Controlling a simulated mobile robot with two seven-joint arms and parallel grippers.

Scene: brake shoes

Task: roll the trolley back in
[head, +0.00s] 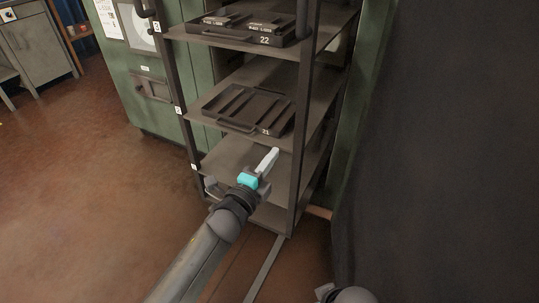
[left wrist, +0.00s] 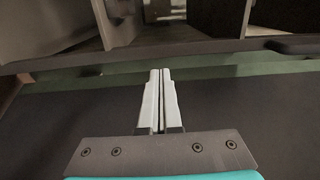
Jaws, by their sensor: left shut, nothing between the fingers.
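The trolley (head: 302,90) is a tall dark rack with several shelves and upright posts. It stands upright in front of a green cabinet in the head view. My left gripper (head: 270,158) is shut and empty, with its pale fingers over a lower bare shelf (head: 228,155), below tray 21 (head: 245,108). In the left wrist view, the shut fingers (left wrist: 160,75) point toward a dark tray edge (left wrist: 200,47). I cannot tell whether the fingertips touch the trolley.
Tray 22 (head: 245,30) sits on the shelf above tray 21. The green cabinet (head: 165,90) stands behind and left. A floor rail (head: 265,268) runs from the trolley's foot. A dark panel (head: 440,150) fills the right. The brown floor (head: 80,190) is open at left.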

